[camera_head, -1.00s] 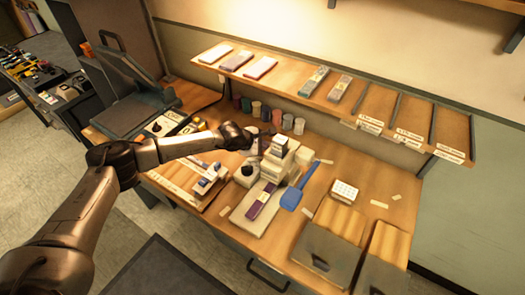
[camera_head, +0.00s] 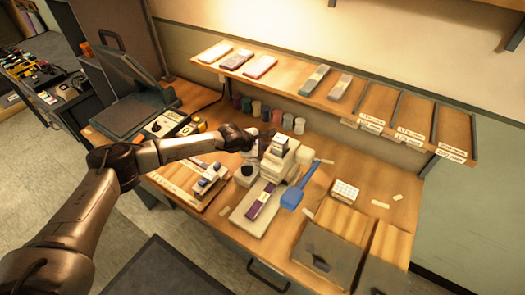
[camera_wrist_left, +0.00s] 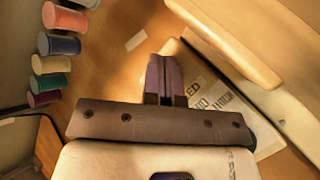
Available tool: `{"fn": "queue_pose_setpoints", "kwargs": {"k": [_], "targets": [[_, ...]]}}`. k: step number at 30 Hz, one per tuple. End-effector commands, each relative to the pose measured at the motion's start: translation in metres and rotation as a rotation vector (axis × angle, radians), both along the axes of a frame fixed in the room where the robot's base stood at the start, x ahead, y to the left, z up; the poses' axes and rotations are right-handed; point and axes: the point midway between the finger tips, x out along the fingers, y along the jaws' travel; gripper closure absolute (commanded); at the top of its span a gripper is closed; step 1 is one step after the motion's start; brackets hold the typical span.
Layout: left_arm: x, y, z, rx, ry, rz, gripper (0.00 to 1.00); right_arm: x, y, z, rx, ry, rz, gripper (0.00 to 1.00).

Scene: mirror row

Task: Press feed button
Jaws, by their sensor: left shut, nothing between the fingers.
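A cream machine (camera_head: 277,160) with a blue lever (camera_head: 291,198) stands mid-bench in the head view. A purple packet (camera_head: 262,201) lies on its front plate (camera_head: 243,213). My left gripper (camera_head: 268,139) is beside the machine's upper back-left part; I cannot tell whether it touches. In the left wrist view its dark fingers (camera_wrist_left: 165,78) are together and empty. A white printed label (camera_wrist_left: 262,138), partly hidden by my gripper, shows there with cut-off words, one ending in "ED". I cannot make out the feed button itself. My right gripper is out of view.
Several coloured spools (camera_head: 256,109) stand in a row behind the gripper. A shelf (camera_head: 300,88) with packets runs above the bench. A tray of small tools (camera_head: 207,180) lies left of the machine; a white keypad-like block (camera_head: 344,191) lies right.

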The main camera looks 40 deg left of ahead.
Motion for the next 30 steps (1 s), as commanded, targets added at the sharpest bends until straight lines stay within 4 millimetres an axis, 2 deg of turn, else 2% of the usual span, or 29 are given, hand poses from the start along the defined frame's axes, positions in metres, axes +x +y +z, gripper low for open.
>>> {"fn": "queue_pose_setpoints", "kwargs": {"k": [8, 21, 30], "targets": [[-0.001, 0.0, 0.0, 0.001, 0.003, 0.0, 1.0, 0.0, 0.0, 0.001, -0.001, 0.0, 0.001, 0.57], [-0.001, 0.0, 0.017, 0.0, 0.003, 0.001, 1.0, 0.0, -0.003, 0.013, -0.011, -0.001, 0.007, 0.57], [-0.001, 0.0, 0.018, 0.0, 0.001, 0.0, 1.0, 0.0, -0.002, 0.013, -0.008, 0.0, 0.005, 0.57]]}}
